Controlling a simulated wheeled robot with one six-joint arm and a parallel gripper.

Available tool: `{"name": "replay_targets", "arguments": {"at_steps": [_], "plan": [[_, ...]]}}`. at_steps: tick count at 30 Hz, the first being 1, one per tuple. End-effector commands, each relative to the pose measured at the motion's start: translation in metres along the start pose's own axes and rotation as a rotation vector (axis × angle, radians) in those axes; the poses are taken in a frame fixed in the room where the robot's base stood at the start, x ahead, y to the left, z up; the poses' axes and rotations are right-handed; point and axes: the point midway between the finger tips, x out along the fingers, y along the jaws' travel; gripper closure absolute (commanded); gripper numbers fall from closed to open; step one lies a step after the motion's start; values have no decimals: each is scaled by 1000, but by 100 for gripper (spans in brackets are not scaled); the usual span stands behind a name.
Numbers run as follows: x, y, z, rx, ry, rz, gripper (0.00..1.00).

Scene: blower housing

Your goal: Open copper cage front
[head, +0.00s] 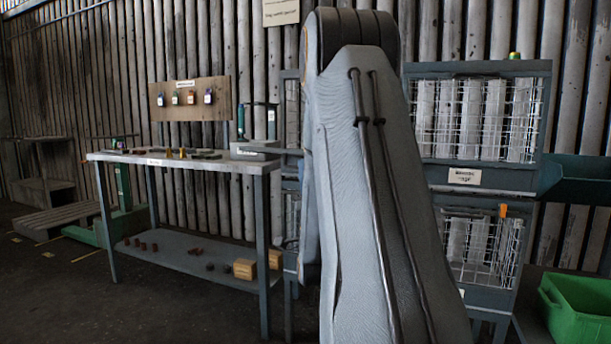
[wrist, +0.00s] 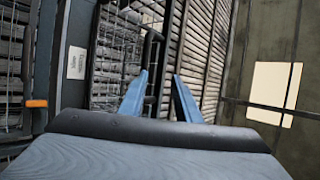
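Wire-mesh cages in a dark frame stand behind my arm in the head view. The upper cage front (head: 478,115) has white wire and appears shut, with a label plate (head: 465,177) below it whose text I cannot read. A lower mesh front (head: 480,245) has an orange tag (head: 503,211) at its upper right. I cannot tell which one is the copper cage. In the wrist view, my gripper (wrist: 160,77) is open, its two blue fingers apart and empty. A dark bar, perhaps a handle (wrist: 151,50), is ahead of the fingers beside mesh. Contact is not visible. My arm hides my gripper in the head view.
A workbench (head: 180,163) with small parts and a lower shelf stands at the left. A green bin (head: 575,310) is at the lower right. The floor (head: 60,300) at the front left is clear. A corrugated wall runs behind.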

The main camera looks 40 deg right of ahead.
Motion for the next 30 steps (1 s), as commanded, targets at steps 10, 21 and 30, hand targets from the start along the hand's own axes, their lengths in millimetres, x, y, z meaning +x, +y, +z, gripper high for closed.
{"name": "replay_targets", "arguments": {"at_steps": [10, 21, 30], "plan": [[-16, 17, -3, -3, 3, 1, 70], [-33, 33, -7, -4, 5, 1, 70], [-46, 45, -7, -1, 1, 1, 70]]}}
